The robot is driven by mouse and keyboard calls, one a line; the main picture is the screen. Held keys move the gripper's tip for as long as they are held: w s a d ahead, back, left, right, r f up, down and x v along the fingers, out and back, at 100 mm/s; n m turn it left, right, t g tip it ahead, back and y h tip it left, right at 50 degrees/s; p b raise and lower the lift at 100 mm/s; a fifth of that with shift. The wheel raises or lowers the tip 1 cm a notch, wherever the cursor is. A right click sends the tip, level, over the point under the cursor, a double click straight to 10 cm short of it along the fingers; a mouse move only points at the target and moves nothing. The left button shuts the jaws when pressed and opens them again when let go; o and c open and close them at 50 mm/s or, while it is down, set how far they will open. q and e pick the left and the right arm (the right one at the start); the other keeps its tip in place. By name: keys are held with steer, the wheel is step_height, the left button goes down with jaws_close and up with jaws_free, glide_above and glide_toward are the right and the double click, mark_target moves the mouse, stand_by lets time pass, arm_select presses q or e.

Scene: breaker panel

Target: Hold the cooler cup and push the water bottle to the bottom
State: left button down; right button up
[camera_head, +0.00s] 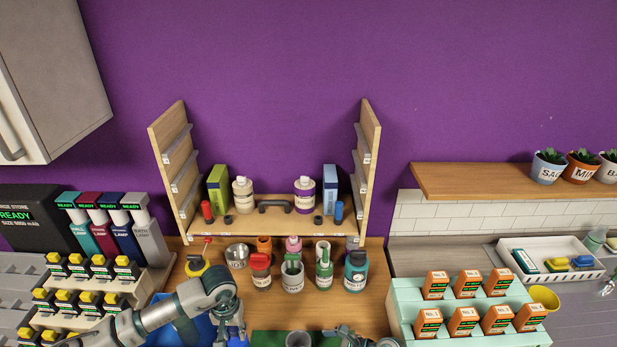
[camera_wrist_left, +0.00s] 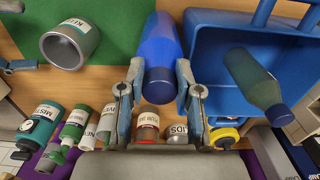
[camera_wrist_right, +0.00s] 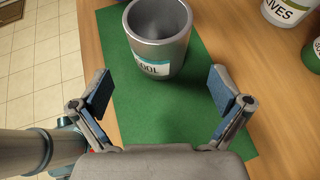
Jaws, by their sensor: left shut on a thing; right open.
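The cooler cup, a grey metal cup with a white label reading "COOL", stands on the green mat in the right wrist view (camera_wrist_right: 160,22). It also shows at the bottom edge of the head view (camera_head: 298,340) and in the left wrist view (camera_wrist_left: 70,45). My left gripper (camera_wrist_left: 160,78) is shut on a blue water bottle (camera_wrist_left: 160,50), apart from the cup.
A blue bin (camera_wrist_left: 220,50) holds another dark bottle (camera_wrist_left: 255,85). Labelled jars and bottles, such as a white olives jar (camera_head: 292,278), stand behind the green mat (camera_wrist_right: 110,30). A mint-green stepped rack (camera_head: 405,310) with orange boxes is on the right.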

steer(key=x, duration=0.7)
steer(key=shift+a, duration=0.2)
steer(key=shift+c, duration=0.3)
steer(key=c, duration=1.2)
steer(key=shift+f, duration=0.1)
arm_select(q)
steer(key=w+d+r+n, duration=0.2)
steer(key=d+r+n, duration=0.1)
steer(key=d+r, duration=1.2)
steer(key=shift+w+d+r, duration=0.2)
steer(key=shift+d+r, duration=0.05)
steer(key=shift+d, duration=0.75)
arm_select(e)
steer(key=shift+d, duration=0.1)
